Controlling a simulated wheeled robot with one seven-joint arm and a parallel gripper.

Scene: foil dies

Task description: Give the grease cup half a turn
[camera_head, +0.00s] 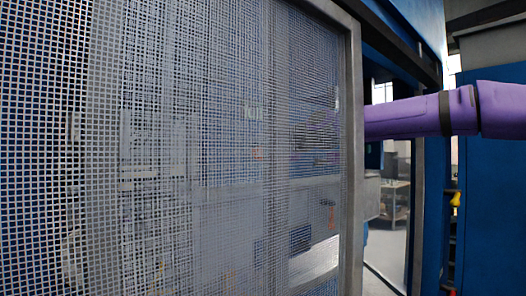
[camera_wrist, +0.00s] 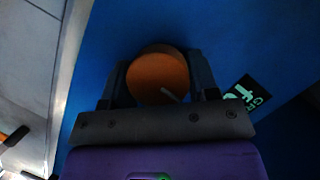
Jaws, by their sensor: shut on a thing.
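The grease cup (camera_wrist: 158,72) shows in the wrist view as a round orange-brown cap with a small pale mark near its lower right edge. It stands against a blue panel (camera_wrist: 235,40). My gripper (camera_wrist: 160,80) has one dark finger on each side of the cap and is shut on it. The fingers hide the cap's left and right sides. A dark label with pale green letters (camera_wrist: 247,96) is on the panel to the right of the cap.
A mesh guard (camera_head: 190,150) with a grey frame post (camera_head: 352,200) fills the left and middle of the head view. Blue machine panels (camera_head: 495,190) stand at the right. A small yellow thing (camera_head: 455,199) is at the right. Pale floor (camera_wrist: 25,60) shows at the wrist view's left.

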